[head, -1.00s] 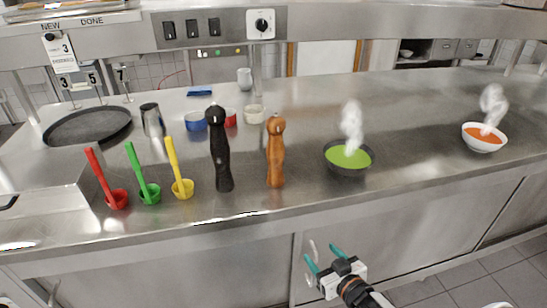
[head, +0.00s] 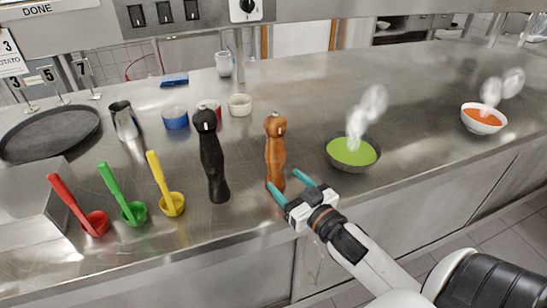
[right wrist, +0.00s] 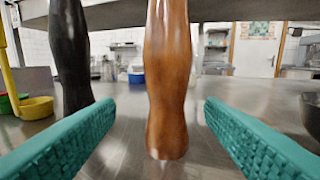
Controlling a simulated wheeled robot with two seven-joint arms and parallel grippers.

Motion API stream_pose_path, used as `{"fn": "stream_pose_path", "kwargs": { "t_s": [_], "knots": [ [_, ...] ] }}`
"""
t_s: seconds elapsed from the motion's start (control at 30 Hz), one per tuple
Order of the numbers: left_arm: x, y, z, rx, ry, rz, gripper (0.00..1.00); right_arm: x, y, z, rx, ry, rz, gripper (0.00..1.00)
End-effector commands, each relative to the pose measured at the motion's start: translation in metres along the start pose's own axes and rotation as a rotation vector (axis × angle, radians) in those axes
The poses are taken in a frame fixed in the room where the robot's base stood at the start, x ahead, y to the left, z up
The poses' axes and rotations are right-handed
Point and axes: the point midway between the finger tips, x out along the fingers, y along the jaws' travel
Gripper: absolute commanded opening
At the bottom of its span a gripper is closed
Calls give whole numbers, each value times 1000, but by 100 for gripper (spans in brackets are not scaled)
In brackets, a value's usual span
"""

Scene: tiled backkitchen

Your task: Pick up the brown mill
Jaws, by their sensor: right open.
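The brown mill (head: 275,150) stands upright on the steel counter (head: 310,120), near its front edge. In the right wrist view the brown mill (right wrist: 167,80) stands upright ahead, centred between the fingers, its top cut off by the frame. My right gripper (head: 293,186) is open with teal fingers, low at the counter's front edge, just in front of the mill's base. In the right wrist view its fingers (right wrist: 158,135) are wide apart, with clear space on both sides of the mill. My left gripper is not in view.
A black mill (head: 212,160) stands just left of the brown one. A bowl of green soup (head: 354,152) steams close on the right. Red, green and yellow ladles (head: 168,190) are further left. A bowl of orange soup (head: 484,119) is far right.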

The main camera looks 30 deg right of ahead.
Motion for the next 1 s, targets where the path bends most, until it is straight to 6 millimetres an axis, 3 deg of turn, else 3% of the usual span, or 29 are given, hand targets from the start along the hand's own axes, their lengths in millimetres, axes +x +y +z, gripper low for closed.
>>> {"fn": "stream_pose_path", "kwargs": {
  "t_s": [0.17,0.37,0.63,0.97,1.0],
  "knots": [
    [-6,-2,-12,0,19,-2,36,25,0,1,0,-1,0,63],
    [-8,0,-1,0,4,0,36,38,-2,1,-2,0,0,63],
    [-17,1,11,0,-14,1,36,76,-8,-1,0,0,0,63],
    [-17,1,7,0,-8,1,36,83,-8,-3,0,1,0,63],
    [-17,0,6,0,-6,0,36,83,-8,-3,0,1,0,59]
  ]
}}
